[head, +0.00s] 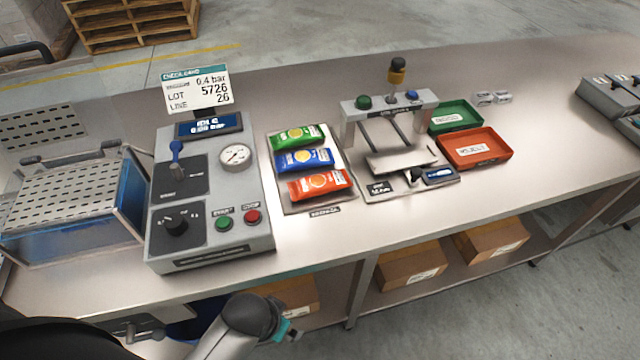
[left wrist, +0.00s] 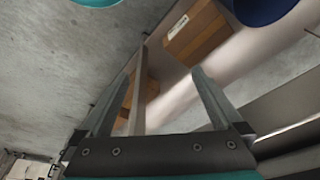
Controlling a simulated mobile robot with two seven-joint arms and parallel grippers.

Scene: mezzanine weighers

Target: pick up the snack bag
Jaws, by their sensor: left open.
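Several snack bags lie side by side in a shallow grey tray (head: 345,201) on the bench: a green bag (head: 297,138), a blue bag (head: 305,160) and an orange bag (head: 319,183) nearest the front edge. My left gripper (left wrist: 160,76) is open and empty in the left wrist view, with the floor, a low shelf and cardboard boxes beyond its fingers. No bag shows in that view. In the head view my arm is low, in front of the bench edge, apart from the bags; its fingers are not clear there. My right gripper is not in view.
A grey console (head: 211,243) with a gauge and knobs stands left of the tray. A weigher with an upright frame (head: 349,128) is to its right, then green (head: 455,116) and red (head: 508,155) trays. The bench front below the bags is clear. Cardboard boxes (head: 411,272) sit underneath.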

